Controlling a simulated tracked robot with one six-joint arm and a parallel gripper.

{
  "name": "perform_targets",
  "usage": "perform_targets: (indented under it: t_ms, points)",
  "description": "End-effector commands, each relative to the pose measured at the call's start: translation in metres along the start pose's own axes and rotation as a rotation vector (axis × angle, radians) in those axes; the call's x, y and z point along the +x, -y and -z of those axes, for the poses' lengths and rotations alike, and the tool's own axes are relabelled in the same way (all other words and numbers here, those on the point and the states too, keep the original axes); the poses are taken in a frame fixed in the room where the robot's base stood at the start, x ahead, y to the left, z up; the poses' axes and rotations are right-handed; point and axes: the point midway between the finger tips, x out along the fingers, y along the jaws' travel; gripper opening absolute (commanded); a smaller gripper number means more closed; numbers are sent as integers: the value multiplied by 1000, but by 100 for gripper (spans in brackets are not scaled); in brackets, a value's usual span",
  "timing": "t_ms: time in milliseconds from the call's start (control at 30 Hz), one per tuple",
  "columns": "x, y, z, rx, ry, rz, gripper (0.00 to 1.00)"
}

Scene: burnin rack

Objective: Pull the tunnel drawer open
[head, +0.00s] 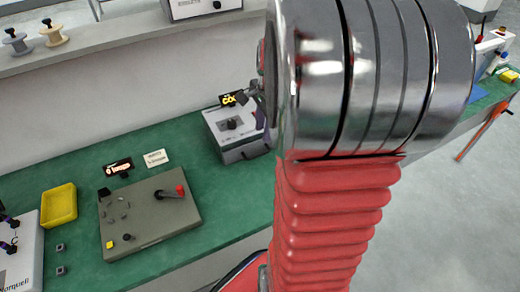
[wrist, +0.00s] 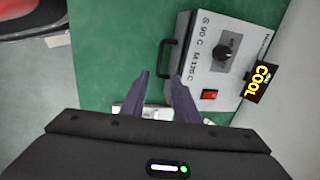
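The tunnel is a light grey box (head: 236,124) on the green bench, with a black knob and a yellow-on-black COOL sign. In the wrist view the box (wrist: 205,80) fills the upper right, and a black bar handle (wrist: 164,58) stands out from its left face. The drawer's own edges are hard to make out. My gripper (wrist: 161,76) is open and empty. Its two dark fingers point toward the handle, whose near end shows between and just beyond the tips; I cannot tell whether they touch. In the head view my arm hides most of the gripper.
The green bench (head: 80,170) carries a grey-green panel (head: 150,213) with a red-knobbed lever, a yellow tray (head: 59,204) and small signs to the left of the box. A wall and shelf (head: 110,35) run behind. In the wrist view, bench left of the handle is clear.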

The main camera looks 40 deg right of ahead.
Motion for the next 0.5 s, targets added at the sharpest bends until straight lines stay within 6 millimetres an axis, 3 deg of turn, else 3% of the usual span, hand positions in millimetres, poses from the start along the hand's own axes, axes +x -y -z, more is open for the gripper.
perform_targets:
  t_ms: [500]
  points:
    - [77,-1,0,0,1,-3,28]
